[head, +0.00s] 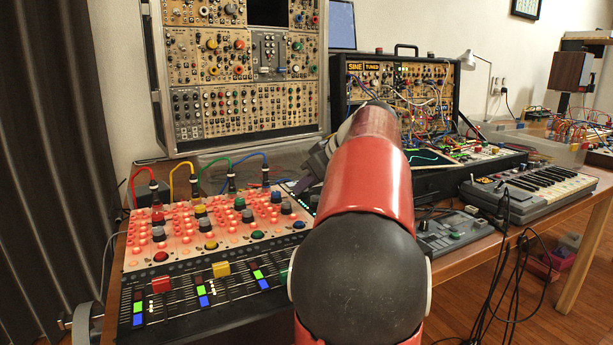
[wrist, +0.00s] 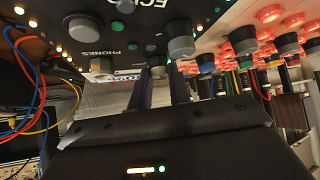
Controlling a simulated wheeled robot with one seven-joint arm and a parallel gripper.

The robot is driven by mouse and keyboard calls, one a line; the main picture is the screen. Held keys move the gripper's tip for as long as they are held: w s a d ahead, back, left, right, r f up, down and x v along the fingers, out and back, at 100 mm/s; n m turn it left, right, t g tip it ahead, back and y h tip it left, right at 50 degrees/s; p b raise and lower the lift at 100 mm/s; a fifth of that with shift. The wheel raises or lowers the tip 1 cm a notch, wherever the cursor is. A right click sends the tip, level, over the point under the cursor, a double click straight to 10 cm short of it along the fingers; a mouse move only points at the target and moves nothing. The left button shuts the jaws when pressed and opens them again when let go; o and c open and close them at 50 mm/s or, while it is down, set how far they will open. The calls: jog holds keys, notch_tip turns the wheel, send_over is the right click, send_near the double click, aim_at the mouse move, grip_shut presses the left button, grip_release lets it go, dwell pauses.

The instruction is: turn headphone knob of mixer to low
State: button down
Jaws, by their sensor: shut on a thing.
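The mixer (head: 222,322) stands on the table at the left in the head view, with a red-lit knob panel and faders below. In the wrist view its dark panel carries a "PHONES" label (wrist: 90,51), large grey knobs (wrist: 86,27) and part of the word "ECHO". My gripper (wrist: 163,80) has its two dark fingers up against this panel, right of the label. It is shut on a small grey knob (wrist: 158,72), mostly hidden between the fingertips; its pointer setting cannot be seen.
Red, yellow, green and blue cables (head: 212,165) rise from the mixer's back edge. Modular synth cases (head: 240,95) stand behind. A small keyboard (head: 530,187) and a grey device (head: 450,232) lie to the right. Loose cables hang at the left in the wrist view.

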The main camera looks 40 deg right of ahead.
jog(key=shift+d+n+g+y+p, duration=0.15)
jog(key=shift+n+g+y+p, duration=0.1)
jog(key=shift+n+y+p, duration=0.5)
jog(key=shift+d+n+g+y+p, duration=0.1)
jog(key=shift+n+g+y+p, duration=0.35)
jog(key=shift+n, duration=0.6)
jog(key=shift+y, duration=0.3)
jog(key=shift+f, duration=0.1)
jog(key=c, duration=1.3)
grip_release()
jog(key=v, duration=0.7)
jog(key=shift+s+r+p, duration=0.15)
jog(key=shift+r+p, duration=0.1)
jog(key=shift+p, duration=0.15)
jog(key=shift+s, duration=0.1)
